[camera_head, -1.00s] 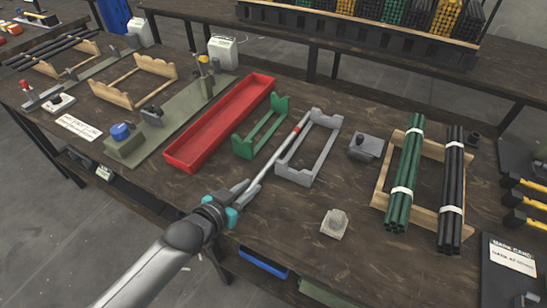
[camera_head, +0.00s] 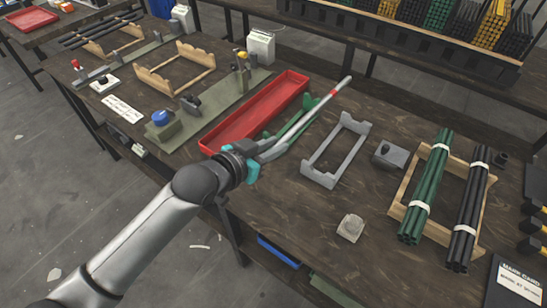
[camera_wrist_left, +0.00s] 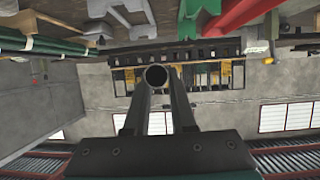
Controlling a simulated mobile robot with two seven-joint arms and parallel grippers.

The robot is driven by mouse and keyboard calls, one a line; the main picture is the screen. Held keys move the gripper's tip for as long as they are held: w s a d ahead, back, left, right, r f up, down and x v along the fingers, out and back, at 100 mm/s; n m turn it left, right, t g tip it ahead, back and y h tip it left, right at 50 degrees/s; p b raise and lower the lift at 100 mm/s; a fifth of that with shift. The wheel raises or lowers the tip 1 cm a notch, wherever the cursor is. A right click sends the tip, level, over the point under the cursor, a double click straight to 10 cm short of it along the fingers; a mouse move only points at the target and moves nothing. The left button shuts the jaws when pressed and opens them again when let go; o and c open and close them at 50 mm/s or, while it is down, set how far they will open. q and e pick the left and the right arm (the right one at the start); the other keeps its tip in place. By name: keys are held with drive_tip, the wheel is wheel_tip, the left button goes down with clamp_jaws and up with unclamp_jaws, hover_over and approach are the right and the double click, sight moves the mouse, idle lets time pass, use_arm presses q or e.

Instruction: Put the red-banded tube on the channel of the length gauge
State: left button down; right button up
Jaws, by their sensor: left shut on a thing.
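The red-banded tube (camera_head: 318,108) is a long grey tube with a red band near its far end. My left gripper (camera_head: 264,152) is shut on its near end. The tube slants up and right across the green cradle (camera_head: 274,137); I cannot tell how high above it. In the left wrist view the tube's round open end (camera_wrist_left: 155,76) faces me between the fingers (camera_wrist_left: 155,92). What seems to be the length gauge, a long olive base (camera_head: 212,105) with a blue knob and a yellow-topped post, lies left of the red tray. My right gripper is not in view.
The red tray (camera_head: 240,125) lies between the tube and the olive base. An empty grey cradle (camera_head: 318,175) stands to the right. Green tubes (camera_head: 427,185) and black tubes (camera_head: 470,205) lie on a wooden rack. A small pale block (camera_head: 350,228) sits near the front edge.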

use_arm(q)
wheel_tip(320, 180, up, 6)
drive_tip(key=shift+w+f+p, duration=0.1)
drive_tip(key=shift+w+p, duration=0.05)
drive_tip(key=shift+p, duration=0.35)
drive_tip(key=a+r+n+t+y, duration=0.3)
drive_tip(key=a+r+n+y, duration=0.4)
drive_tip(key=a+r, duration=0.8)
wheel_tip(320, 180, up, 4)
drive_tip(key=shift+f+n+y, duration=0.1)
drive_tip(key=shift+n+y, duration=0.3)
drive_tip(key=shift+y, duration=0.4)
drive_tip(key=shift+a, duration=0.1)
